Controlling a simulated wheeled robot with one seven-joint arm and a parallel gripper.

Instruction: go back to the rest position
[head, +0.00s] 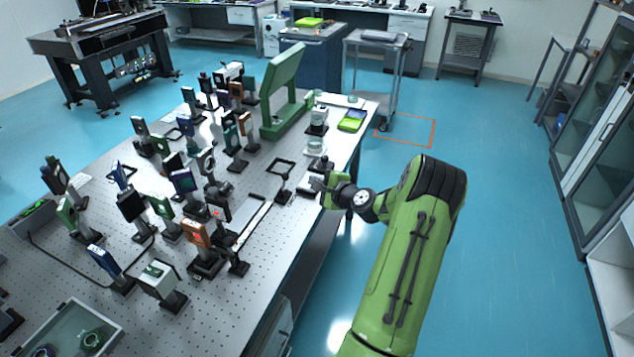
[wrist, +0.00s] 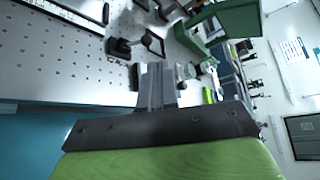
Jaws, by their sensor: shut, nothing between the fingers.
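My gripper (head: 316,184) is at the right edge of the optical table (head: 262,262) in the head view, at the end of my green arm. In the wrist view my gripper (wrist: 157,82) shows its two fingers together, with nothing between them. The fingers point toward the table top. In the head view the fingertips are small and partly merge with dark parts on the table, so I cannot tell whether they touch anything.
Many optical mounts stand on the table, including a black frame mount (head: 283,175) close to my gripper. A large green bracket (head: 284,92) and a green-yellow tray (head: 352,120) are farther back. The blue floor (head: 505,240) to the right is clear, with cabinets (head: 600,130) beyond.

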